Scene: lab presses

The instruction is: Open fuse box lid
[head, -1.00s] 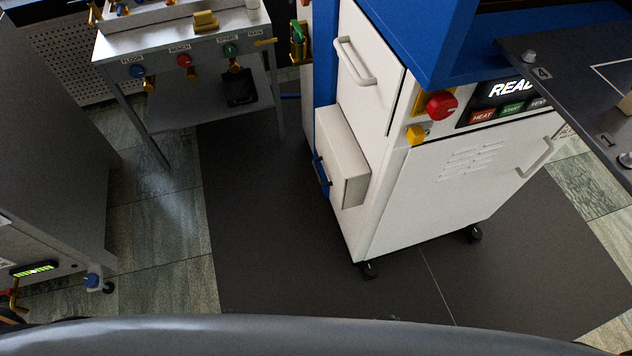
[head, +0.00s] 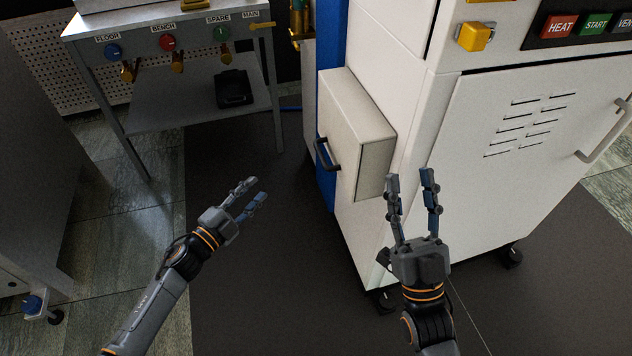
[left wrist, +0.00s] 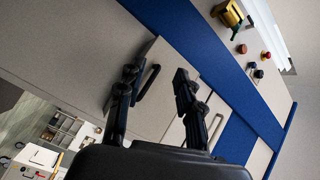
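The fuse box (head: 350,112) is a pale box on the side of the white press cabinet. A dark bar handle (head: 327,155) is on its left face, and the lid looks closed. My left gripper (head: 256,191) is open and empty, to the left of the handle and apart from it. In the left wrist view the dark handle (left wrist: 148,82) shows between the open fingers of my left gripper (left wrist: 155,72). My right gripper (head: 410,176) is open and empty, in front of the cabinet's corner, right of the fuse box.
The white press cabinet (head: 490,200) stands on casters, with a door handle (head: 606,135) and a yellow part (head: 474,36) above. A metal valve table (head: 170,110) stands at the back left. A grey cabinet (head: 30,170) is at far left. Dark floor between is clear.

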